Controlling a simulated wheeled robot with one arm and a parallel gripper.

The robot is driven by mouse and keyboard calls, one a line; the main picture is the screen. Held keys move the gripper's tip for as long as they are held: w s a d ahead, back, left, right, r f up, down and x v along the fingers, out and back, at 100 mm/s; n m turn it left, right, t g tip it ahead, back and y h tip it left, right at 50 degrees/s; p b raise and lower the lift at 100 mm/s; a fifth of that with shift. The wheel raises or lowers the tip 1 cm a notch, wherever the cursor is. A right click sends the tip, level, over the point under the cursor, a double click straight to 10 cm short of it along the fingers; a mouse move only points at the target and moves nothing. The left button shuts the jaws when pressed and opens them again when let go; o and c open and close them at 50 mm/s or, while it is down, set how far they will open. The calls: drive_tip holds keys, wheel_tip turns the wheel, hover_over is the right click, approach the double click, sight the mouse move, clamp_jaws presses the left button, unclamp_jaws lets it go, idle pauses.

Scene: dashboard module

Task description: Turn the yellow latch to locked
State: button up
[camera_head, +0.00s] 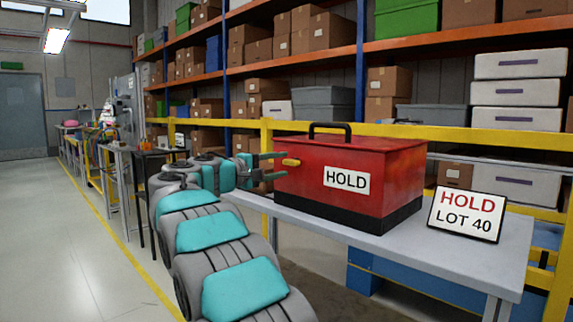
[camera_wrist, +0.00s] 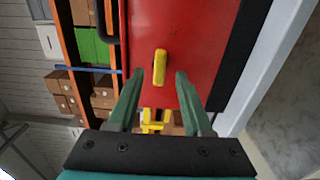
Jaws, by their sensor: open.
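A red box (camera_head: 350,168) with a black base, a black top handle and a white HOLD label stands on a grey table. The yellow latch (camera_head: 291,162) sticks out from the box's left side in the head view. In the wrist view the yellow latch (camera_wrist: 160,67) is a short bar against the red face, its long side running up and down the picture. My gripper (camera_head: 284,165) is beside that face. In the wrist view my gripper (camera_wrist: 157,75) is open, its green fingers on either side of the latch's lower end. I cannot tell whether they touch it.
A HOLD LOT 40 sign (camera_head: 466,214) stands on the grey table (camera_head: 400,246) right of the box. A yellow rail (camera_head: 470,139) runs behind the table, with shelves of cartons beyond. The floor at left (camera_head: 80,240) is clear.

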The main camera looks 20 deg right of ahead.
sight(293, 162)
drive_tip(key=shift+x, duration=1.5)
drive_tip(key=shift+c, duration=0.2)
clamp_jaws()
